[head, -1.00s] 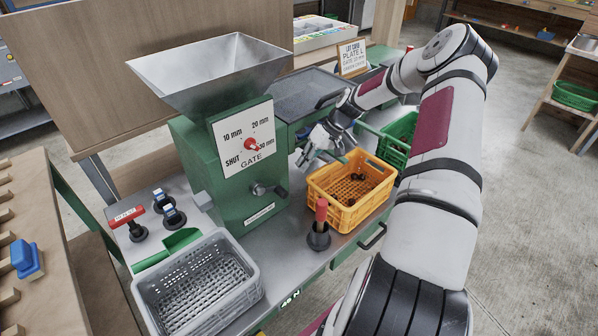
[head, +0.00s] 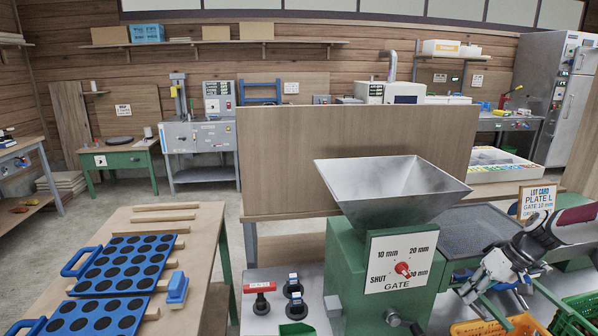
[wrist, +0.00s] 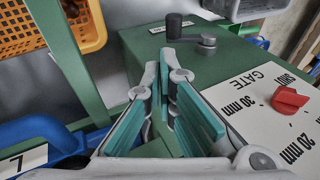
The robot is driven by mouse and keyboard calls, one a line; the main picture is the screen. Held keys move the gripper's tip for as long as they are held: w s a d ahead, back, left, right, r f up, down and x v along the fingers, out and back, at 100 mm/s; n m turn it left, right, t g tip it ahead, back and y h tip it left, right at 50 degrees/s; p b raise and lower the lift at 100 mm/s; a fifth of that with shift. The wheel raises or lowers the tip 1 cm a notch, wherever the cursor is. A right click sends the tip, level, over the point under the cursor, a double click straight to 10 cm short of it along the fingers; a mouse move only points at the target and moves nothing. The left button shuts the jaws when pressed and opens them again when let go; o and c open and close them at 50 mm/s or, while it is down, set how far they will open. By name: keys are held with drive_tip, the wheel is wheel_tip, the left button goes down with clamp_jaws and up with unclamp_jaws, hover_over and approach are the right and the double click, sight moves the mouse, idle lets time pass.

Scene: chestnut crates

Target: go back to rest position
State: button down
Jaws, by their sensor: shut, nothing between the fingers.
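My gripper (head: 468,294) is at the right of the head view, beside the green gate machine (head: 345,262) and its red-knobbed dial. In the wrist view its teal-padded fingers (wrist: 163,82) are together at the tips with nothing between them. They are in front of the green machine body, near the black crank handle (wrist: 174,24). The white dial plate (wrist: 262,112) and red knob (wrist: 290,99) are to the right of the fingers. My arm comes in from the right edge of the head view; most of it is out of frame.
The orange crate (head: 470,329) is cut off at the bottom of the head view, close below my gripper; a green crate (head: 580,312) is to its right. A metal hopper (head: 392,190) tops the machine. A lot card (head: 537,201) stands behind my gripper. Blue trays (head: 120,264) lie on the left table.

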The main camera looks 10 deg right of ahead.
drive_tip(key=s+a+r+n+g+h, duration=0.1)
drive_tip(key=s+a+r+h, duration=0.3)
drive_tip(key=a+r, duration=0.65)
drive_tip(key=s+a+r+h, duration=0.2)
drive_tip(key=s+a+r, duration=0.4)
drive_tip(key=a+r, duration=0.5)
drive_tip(key=s+a+r+t, duration=0.1)
drive_tip(key=s+a+r, duration=0.2)
drive_tip(key=s, duration=0.6)
drive_tip(key=s+a+r+t+p, duration=0.1)
drive_tip(key=s+a, duration=0.4)
drive_tip(key=s, duration=0.5)
drive_tip(key=shift+a+r+m+t+y+p, duration=0.3)
drive_tip(key=shift+a+r+t, duration=0.15)
drive_tip(key=shift+r, duration=0.45)
